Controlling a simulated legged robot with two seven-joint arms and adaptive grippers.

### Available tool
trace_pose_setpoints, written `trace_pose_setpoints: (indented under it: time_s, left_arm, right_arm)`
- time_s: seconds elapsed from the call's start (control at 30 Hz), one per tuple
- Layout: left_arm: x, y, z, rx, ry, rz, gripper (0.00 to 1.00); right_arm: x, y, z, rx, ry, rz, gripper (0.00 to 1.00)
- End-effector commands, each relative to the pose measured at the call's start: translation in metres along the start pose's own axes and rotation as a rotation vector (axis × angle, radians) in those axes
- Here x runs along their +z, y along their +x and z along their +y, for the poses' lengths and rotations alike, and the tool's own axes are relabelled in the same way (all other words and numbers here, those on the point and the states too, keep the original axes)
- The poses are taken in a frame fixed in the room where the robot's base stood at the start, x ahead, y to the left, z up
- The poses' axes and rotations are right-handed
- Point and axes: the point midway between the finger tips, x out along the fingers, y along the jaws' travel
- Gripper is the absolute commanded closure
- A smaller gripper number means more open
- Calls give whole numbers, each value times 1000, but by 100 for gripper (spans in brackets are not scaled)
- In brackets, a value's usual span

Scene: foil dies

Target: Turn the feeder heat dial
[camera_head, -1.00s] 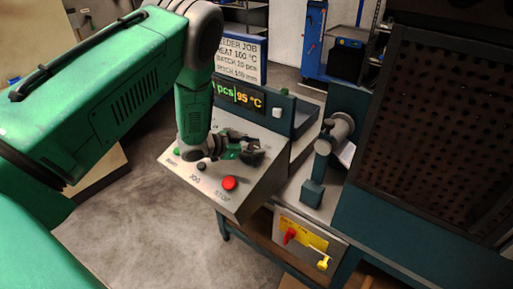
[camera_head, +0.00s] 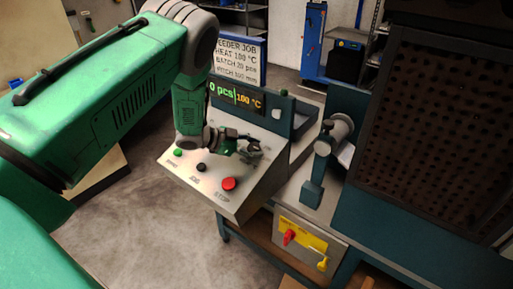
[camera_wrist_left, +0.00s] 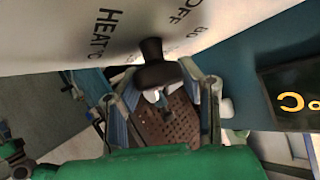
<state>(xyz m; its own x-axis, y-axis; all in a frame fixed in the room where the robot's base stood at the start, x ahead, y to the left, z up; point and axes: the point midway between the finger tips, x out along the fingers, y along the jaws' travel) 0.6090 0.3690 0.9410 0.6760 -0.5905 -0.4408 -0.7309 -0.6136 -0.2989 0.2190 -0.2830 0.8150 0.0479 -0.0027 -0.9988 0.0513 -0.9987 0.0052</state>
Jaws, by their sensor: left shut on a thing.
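The black heat dial (camera_wrist_left: 153,65) shows in the left wrist view on a pale panel marked HEAT °C, OFF and 80. My left gripper (camera_wrist_left: 158,78) has its fingers on both sides of the dial and is shut on it. The display (camera_head: 237,95) reads 0 pcs and 100 °C. My right gripper is not in view.
The job board (camera_head: 240,60) behind reads HEAT 100 °C. A green button (camera_head: 178,152), a black button (camera_head: 201,167) and a red STOP button (camera_head: 229,184) stand on the panel near the gripper. A red switch (camera_head: 289,237) on a yellow plate is lower right.

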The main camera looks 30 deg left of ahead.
Motion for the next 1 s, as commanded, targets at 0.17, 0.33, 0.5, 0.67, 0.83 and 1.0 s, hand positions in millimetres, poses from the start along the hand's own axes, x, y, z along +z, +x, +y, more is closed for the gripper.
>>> trace_pose_setpoints:
  time_s: [0.17,0.33,0.5,0.67,0.83,1.0]
  left_arm:
    - [3,-2,-1,-3,-1,-6,44]
    - [2,0,0,-2,-1,-5,44]
    - [2,-4,0,-2,-2,-5,44]
    - [1,-27,-1,-4,-3,-5,44]
    - [3,-65,-2,-6,-4,-4,44]
    - [4,-98,-2,-5,-5,-3,44]
  right_arm:
    - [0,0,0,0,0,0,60]
    - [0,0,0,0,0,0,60]
    - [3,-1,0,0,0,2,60]
    - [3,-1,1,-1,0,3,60]
    - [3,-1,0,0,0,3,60]
    - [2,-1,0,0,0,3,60]
